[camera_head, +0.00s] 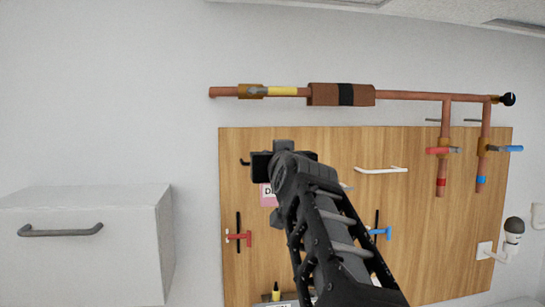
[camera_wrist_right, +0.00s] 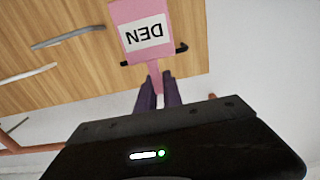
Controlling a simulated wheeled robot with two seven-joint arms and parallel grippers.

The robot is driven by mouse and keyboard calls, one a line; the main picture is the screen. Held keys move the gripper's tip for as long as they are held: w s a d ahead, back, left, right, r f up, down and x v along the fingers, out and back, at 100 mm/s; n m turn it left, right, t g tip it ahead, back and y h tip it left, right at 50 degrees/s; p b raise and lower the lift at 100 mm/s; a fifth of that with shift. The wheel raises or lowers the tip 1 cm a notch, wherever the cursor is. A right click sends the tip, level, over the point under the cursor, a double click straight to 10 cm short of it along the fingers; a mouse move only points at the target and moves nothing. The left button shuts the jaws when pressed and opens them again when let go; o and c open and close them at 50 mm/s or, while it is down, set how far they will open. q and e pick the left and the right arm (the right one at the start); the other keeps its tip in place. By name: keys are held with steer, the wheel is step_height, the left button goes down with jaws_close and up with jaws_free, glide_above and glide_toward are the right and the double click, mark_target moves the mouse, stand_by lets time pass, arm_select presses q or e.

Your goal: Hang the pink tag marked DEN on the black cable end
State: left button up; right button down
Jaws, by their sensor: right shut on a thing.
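The pink tag (camera_wrist_right: 128,12) marked DEN hangs from my right gripper (camera_wrist_right: 157,82), which is shut on its narrow pink stem. In the right wrist view its white label reads upside down. In the head view the tag (camera_head: 266,198) shows just below the gripper, partly covered by my arm. The black cable end (camera_wrist_right: 181,48) passes behind the tag in the wrist view, showing on both sides of it. Its bent tip (camera_head: 244,162) shows left of my gripper in the head view. I cannot tell whether tag and cable touch. My left gripper is not in view.
A wooden board (camera_head: 420,260) carries a white bar (camera_head: 381,170), a red-handled fitting (camera_head: 240,238) and a blue-handled one (camera_head: 380,233). Copper pipes (camera_head: 420,96) run above it. A white cabinet (camera_head: 90,250) stands at left. The wall between cabinet and board is clear.

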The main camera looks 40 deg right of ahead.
steer(key=p+x, duration=0.4)
steer(key=x, duration=0.3)
steer(key=shift+w+d, duration=0.2)
steer(key=shift+w, duration=0.1)
steer(key=shift+f+b, duration=0.45)
steer(key=shift+f, duration=0.25)
stand_by(1.3)
